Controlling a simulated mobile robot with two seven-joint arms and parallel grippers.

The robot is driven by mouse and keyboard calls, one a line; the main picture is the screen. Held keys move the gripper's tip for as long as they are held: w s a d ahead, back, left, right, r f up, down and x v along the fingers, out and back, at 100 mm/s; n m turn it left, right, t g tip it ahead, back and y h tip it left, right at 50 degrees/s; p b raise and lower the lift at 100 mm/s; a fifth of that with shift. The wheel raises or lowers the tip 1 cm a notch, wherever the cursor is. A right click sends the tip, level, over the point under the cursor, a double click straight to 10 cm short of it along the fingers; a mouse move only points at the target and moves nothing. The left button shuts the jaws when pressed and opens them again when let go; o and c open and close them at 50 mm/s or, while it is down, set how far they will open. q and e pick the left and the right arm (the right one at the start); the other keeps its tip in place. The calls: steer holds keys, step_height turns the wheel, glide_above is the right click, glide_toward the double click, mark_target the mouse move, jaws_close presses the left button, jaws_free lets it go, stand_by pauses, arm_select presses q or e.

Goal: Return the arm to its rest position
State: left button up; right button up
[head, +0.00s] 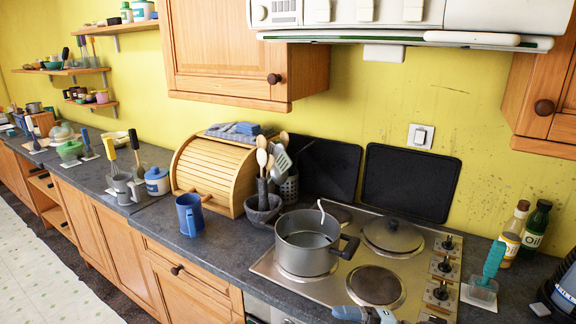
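Neither of my grippers shows clearly in the head view, and no arm comes in from the left or the right. A small blue and grey shape (364,314) is cut off by the bottom edge, in front of the hob. I cannot tell what it is.
A steel hob (327,284) carries an open grey pot (305,245) with a utensil in it and a lidded pan (392,236). A blue mug (189,214), a utensil crock (263,207) and a wooden bread bin (212,173) stand to the left. Bottles (533,230) stand at the right. Cupboards (228,50) hang above.

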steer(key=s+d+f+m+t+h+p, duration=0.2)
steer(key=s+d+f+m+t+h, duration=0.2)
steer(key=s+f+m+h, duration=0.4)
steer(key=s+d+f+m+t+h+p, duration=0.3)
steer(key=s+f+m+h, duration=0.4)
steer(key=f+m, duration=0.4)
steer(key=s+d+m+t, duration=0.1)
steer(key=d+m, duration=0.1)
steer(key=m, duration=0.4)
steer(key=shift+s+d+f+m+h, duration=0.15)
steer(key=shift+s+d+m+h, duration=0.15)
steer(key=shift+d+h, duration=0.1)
